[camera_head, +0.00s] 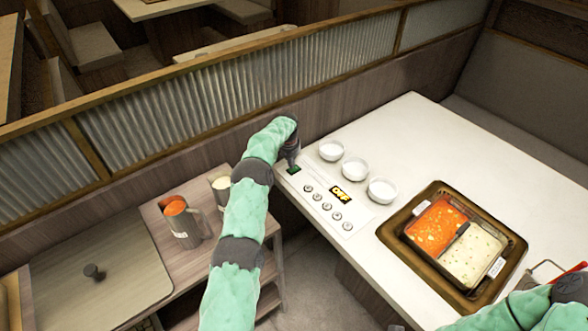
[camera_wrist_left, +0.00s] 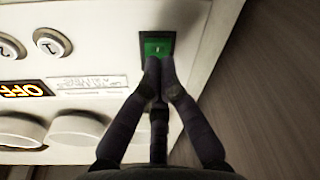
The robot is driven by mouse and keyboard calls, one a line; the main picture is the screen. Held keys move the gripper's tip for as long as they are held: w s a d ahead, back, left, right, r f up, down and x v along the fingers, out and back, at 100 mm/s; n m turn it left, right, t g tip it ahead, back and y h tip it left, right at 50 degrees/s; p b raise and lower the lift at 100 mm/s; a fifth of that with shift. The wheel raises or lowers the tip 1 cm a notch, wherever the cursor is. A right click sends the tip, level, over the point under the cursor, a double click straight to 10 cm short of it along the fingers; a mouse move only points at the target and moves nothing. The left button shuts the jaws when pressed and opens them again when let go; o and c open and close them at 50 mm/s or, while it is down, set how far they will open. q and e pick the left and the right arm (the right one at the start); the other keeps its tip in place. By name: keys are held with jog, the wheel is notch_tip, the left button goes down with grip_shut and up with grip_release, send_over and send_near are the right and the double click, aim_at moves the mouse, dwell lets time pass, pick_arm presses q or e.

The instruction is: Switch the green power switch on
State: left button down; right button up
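My left gripper (camera_head: 290,160) is over the switch. In the left wrist view its fingertips (camera_wrist_left: 155,68) are together at the lower edge of the switch, with nothing between them; whether they touch it is hard to tell. A display (camera_head: 341,194) on the panel reads OFF in the left wrist view. My right gripper (camera_head: 570,290) is at the lower right edge, partly cut off.
Several round buttons (camera_head: 327,206) line the panel. White bowls (camera_head: 331,150) stand behind it. A brown tray (camera_head: 409,250) holds an orange and a cream sauce container. Metal jugs (camera_head: 184,232) stand on the wooden side shelf. A ribbed partition (camera_head: 240,85) rises behind.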

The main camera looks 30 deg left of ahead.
aim_at(291, 170)
pick_arm(q)
jog(key=shift+f+b, duration=0.7)
jog(key=shift+f, duration=0.4)
dwell(0.6)
jog(key=shift+r, duration=0.1)
jog(key=shift+r+p, duration=1.65)
jog(key=shift+r, duration=1.8)
